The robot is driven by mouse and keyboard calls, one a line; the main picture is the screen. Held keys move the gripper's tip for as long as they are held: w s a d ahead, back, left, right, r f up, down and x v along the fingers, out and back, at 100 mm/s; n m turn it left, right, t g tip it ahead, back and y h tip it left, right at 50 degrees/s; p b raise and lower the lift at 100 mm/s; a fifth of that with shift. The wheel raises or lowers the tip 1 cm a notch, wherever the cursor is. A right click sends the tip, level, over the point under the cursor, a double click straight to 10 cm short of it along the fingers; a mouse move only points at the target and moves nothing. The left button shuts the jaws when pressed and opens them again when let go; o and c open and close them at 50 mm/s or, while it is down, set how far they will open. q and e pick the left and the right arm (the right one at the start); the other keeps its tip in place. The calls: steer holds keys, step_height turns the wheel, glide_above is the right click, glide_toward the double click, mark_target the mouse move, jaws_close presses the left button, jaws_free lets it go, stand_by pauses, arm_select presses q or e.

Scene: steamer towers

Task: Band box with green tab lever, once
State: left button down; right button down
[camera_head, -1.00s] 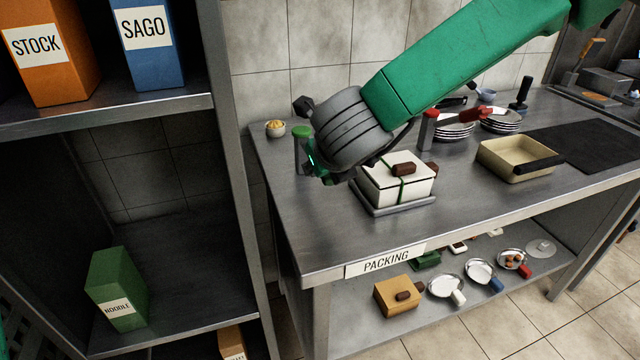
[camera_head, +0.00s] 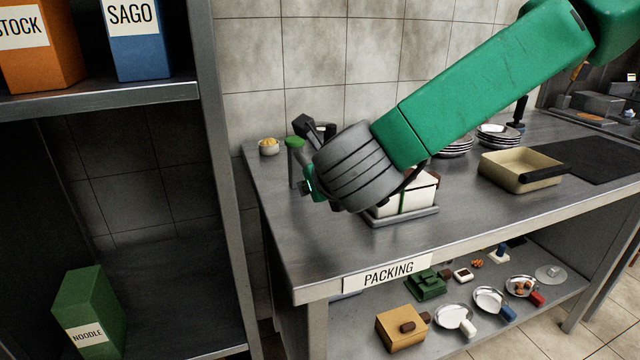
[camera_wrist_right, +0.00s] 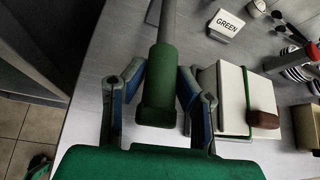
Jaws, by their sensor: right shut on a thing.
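A white box (camera_head: 405,200) with a green band around it and a brown handle stands on a grey tray (camera_head: 424,215), partly hidden by my right gripper. In the right wrist view the box (camera_wrist_right: 234,100) is right of my fingers, with the band (camera_wrist_right: 247,98) down its side. The lever is a grey post with a green tab (camera_head: 295,142), left of the box. My right gripper (camera_head: 309,158) is at this lever. In the right wrist view its fingers (camera_wrist_right: 158,95) are shut on the green tab (camera_wrist_right: 156,85).
A card reading GREEN (camera_wrist_right: 226,25) is near the lever. A small bowl (camera_head: 269,147) is at the counter's back left. A cream pan (camera_head: 520,171) and plates (camera_head: 498,134) stand to the right. Shelves with a NOODLE box (camera_head: 90,315) are left. The counter's front left is clear.

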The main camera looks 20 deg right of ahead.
steer(key=shift+s+f, duration=0.1)
steer(key=shift+f, duration=0.25)
steer(key=c, duration=1.6)
jaws_free()
steer(key=o, duration=0.3)
steer(key=shift+w, duration=0.2)
steer(key=shift+s+r, duration=0.1)
steer(key=shift+r, duration=0.05)
steer(key=shift+s+r, duration=0.4)
steer(key=v, duration=1)
steer(key=shift+s, duration=0.3)
